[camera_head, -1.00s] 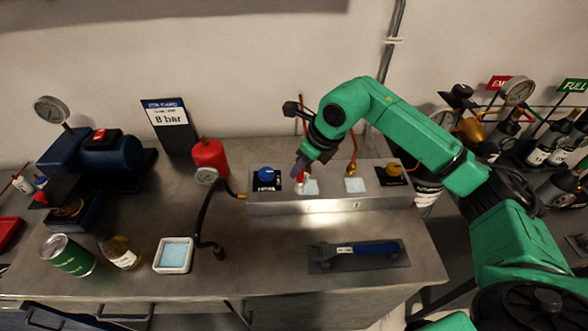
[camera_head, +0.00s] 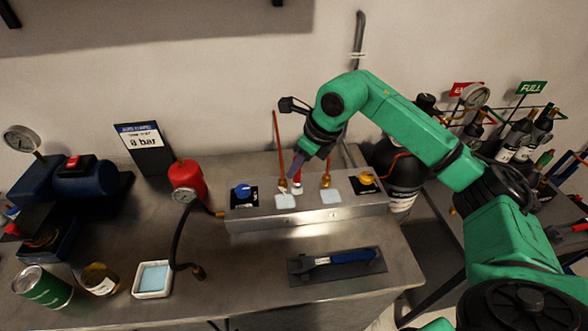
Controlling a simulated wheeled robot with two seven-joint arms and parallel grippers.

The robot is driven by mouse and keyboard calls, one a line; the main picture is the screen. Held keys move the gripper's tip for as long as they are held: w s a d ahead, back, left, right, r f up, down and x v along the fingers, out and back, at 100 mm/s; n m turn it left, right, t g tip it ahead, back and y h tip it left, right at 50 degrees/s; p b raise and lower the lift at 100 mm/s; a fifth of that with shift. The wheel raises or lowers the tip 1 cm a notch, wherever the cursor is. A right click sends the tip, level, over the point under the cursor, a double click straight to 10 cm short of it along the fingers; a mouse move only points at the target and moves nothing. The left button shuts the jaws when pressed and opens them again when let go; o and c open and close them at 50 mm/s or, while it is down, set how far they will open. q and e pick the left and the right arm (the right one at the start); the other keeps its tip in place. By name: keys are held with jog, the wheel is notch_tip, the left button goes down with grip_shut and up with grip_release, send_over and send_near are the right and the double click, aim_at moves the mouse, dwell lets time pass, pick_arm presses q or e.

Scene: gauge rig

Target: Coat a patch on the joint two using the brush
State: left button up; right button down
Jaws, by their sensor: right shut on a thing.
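My right gripper (camera_head: 297,176), pointing down, is shut on a small brush (camera_head: 297,186), seen as a reddish and white piece below the jaws. The brush tip is near the left copper joint (camera_head: 283,185); whether it touches anything I cannot tell. The second copper joint (camera_head: 325,180) stands to the right. Both rise from a grey metal manifold (camera_head: 310,220). A pale patch lies before the left joint (camera_head: 285,202) and another before the right one (camera_head: 331,197). I see no label telling which is joint two. A white dish (camera_head: 138,291) holds light blue fluid. My left gripper is out of view.
A blue knob (camera_head: 242,191) and a yellow knob (camera_head: 367,177) flank the joints. A blue-handled wrench (camera_head: 345,257) lies on a dark mat in front. A red cylinder with gauge (camera_head: 187,180) and black hose stands left. A green can (camera_head: 42,287) and jar (camera_head: 99,279) sit front left.

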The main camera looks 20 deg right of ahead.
jog(key=r, duration=0.1)
jog(key=r+p, duration=0.1)
jog(key=shift+d+r, duration=0.3)
jog(key=shift+a+r+p, duration=0.2)
jog(key=shift+r+p, duration=0.15)
jog(key=shift+r, duration=0.05)
jog(key=shift+d, duration=0.1)
jog(key=shift+f, duration=0.1)
